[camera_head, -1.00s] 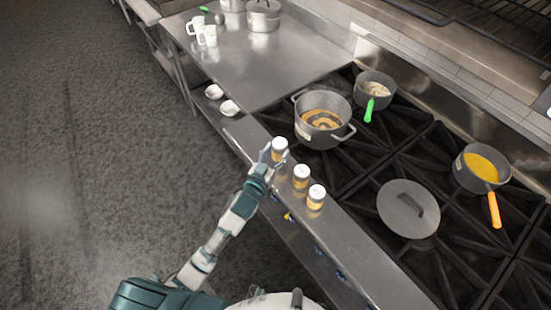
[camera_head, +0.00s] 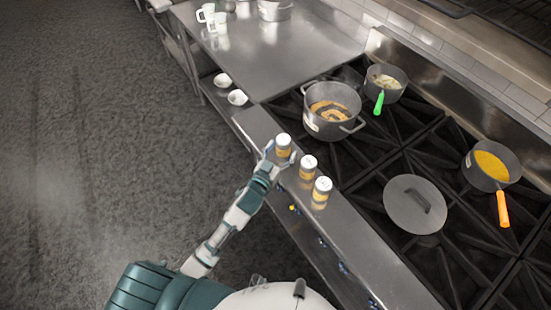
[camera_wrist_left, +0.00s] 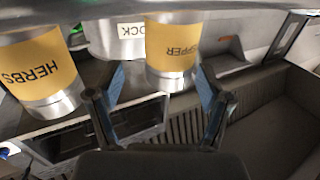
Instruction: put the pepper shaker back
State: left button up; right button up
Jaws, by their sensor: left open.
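The pepper shaker (camera_head: 283,147), with a white top and a yellow label, appears to stand on the steel ledge in front of the stove, farthest up a row of three shakers. It also shows in the left wrist view (camera_wrist_left: 173,52), upside down in the picture, with its label partly readable. My left gripper (camera_head: 274,157) is at this shaker, its fingers open on either side of it; the wrist view shows the two fingers (camera_wrist_left: 160,85) apart. The herbs shaker (camera_wrist_left: 42,68) stands beside it in the wrist view. My right gripper is out of view.
Two more shakers, the middle one (camera_head: 307,166) and the near one (camera_head: 321,192), stand close by on the ledge (camera_head: 352,247). A large pot (camera_head: 331,125), a lid (camera_head: 415,204) and two handled pans are on the stove. The steel counter (camera_head: 290,55) has much free room.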

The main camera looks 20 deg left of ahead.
pick_arm(q)
jog(key=s+a, duration=0.3)
jog(key=s, duration=0.8)
jog(key=s+a+f+g+y, duration=0.1)
jog(key=s+f+g, duration=0.1)
jog(key=f, duration=0.9)
jog(key=s+a+f+g+y, duration=0.1)
jog(key=f+g, duration=0.2)
jog(key=f, duration=0.9)
jog(key=s+a+f+g, duration=0.2)
jog(key=f, duration=0.9)
jog(key=s+a+f+g, duration=0.1)
jog(key=s+f+g, duration=0.3)
jog(key=s+f, duration=0.9)
jog(key=s+f+g, duration=0.2)
jog(key=s+f, duration=0.4)
jog(key=s, duration=0.3)
jog(key=s+a+f+g+y, duration=0.1)
jog(key=s+f+g, duration=0.2)
jog(key=s+f, duration=0.3)
jog(key=s, duration=0.4)
jog(key=shift+s+g, duration=0.3)
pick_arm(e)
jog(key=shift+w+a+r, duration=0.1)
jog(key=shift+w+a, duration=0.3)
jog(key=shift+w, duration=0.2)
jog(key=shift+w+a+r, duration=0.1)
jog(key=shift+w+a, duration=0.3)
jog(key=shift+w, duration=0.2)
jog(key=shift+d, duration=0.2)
